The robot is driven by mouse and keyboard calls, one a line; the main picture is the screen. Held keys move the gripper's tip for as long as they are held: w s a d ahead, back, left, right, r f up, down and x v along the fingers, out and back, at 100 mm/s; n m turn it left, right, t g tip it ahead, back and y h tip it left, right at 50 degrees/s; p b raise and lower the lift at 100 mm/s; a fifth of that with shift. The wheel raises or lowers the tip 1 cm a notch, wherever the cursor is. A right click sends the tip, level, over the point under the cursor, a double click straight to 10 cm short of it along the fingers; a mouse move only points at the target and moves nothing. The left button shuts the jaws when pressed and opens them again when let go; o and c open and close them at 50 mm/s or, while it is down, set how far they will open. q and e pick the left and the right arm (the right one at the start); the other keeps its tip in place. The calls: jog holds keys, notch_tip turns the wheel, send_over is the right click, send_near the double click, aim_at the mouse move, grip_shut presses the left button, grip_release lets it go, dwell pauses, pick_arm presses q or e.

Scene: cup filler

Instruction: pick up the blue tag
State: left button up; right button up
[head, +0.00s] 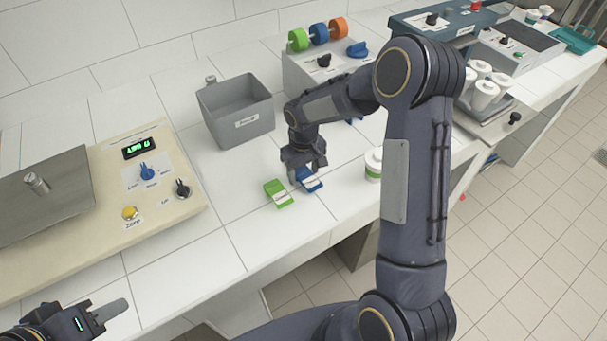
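The blue tag (311,183) has a white label part and lies on the white tiled counter in the head view, beside a green tag (279,196). My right gripper (307,172) points down right at the blue tag, its fingers apart at the tag's back edge and covering part of it. Whether the fingers touch the tag cannot be told. My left gripper (108,312) is at the lower left corner, over the counter's front edge and far from the tags. Only part of it shows, so its opening cannot be told.
A grey bin (237,110) stands behind the tags. A beige control panel (150,205) with knobs is at left. A white cup (374,160) with a green band stands right of the tags, partly behind my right arm. The counter in front of the tags is clear.

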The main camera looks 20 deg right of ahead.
aim_at(303, 173)
jog(key=c, duration=0.7)
jog(key=shift+c, duration=0.2)
jog(key=shift+r, duration=0.15)
jog(key=shift+w+r, duration=0.1)
jog(key=shift+r, duration=0.15)
notch_tip(303, 173, up, 2)
jog(key=shift+a+r+b, duration=0.1)
jog(key=shift+r+b, duration=0.15)
jog(key=shift+b, duration=0.5)
jog(key=s+a+r+b, duration=0.1)
jog(key=a+r+b, duration=0.1)
jog(key=a+r, duration=0.7)
jog(key=a, duration=0.5)
jog(key=shift+r, duration=0.4)
